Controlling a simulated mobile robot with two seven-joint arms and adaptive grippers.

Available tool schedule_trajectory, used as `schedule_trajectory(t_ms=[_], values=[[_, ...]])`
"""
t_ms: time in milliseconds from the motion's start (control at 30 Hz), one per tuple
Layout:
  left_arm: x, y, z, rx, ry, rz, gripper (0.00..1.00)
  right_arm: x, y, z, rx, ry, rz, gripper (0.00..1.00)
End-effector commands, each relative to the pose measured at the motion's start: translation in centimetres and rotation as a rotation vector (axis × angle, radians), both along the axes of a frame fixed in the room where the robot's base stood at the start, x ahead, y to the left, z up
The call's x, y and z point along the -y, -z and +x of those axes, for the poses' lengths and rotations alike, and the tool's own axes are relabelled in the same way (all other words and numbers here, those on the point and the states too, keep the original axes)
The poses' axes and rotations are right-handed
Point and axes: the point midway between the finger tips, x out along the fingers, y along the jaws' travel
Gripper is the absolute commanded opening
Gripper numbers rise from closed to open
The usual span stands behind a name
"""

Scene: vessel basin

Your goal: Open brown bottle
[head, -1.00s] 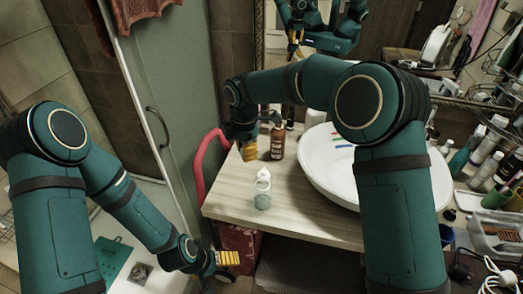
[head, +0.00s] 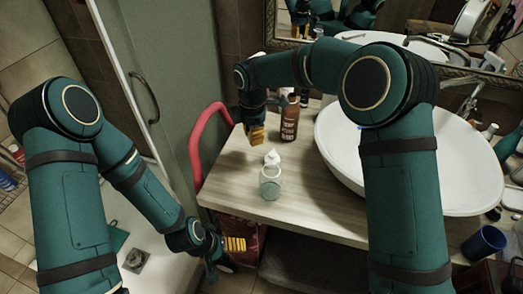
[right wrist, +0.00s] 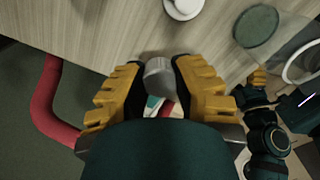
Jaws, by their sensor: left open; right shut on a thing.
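The brown bottle (head: 289,121) stands upright on the wooden counter, left of the basin; its neck is partly hidden behind my right arm. My right gripper (head: 257,138) is low over the counter, left of the bottle and apart from it. In the right wrist view, its yellow fingers (right wrist: 162,92) are shut on a small grey cylindrical piece (right wrist: 158,72); I cannot tell what it belongs to. My left gripper (head: 229,246) is open and empty, below the counter's left end.
The white basin (head: 440,170) fills the right side. A red curved rail (head: 197,140) stands at the counter's left. The wooden counter (head: 320,210) is bare right of the jar.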

Motion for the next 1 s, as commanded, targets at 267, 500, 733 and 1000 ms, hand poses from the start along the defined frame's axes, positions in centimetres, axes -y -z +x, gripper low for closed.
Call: schedule_trajectory(t_ms=[267, 500, 733, 1000], values=[[0.0, 0.8, 0.2, 0.005, -0.001, 0.001, 0.95, 0.1, 3.9, 0.0, -0.003, 0.000, -0.001, 0.00], [0.0, 1.6, 0.3, 0.008, -0.002, 0.001, 0.95, 0.1, 7.2, -0.1, -0.004, 0.000, -0.003, 0.00], [-0.1, 1.8, 0.4, 0.010, -0.003, 0.001, 0.95, 0.1, 8.5, 0.0, -0.001, 0.001, -0.001, 0.00], [-0.1, 1.9, 0.4, 0.010, -0.003, 0.001, 0.95, 0.1, 8.9, 0.0, -0.002, 0.000, -0.002, 0.00]])
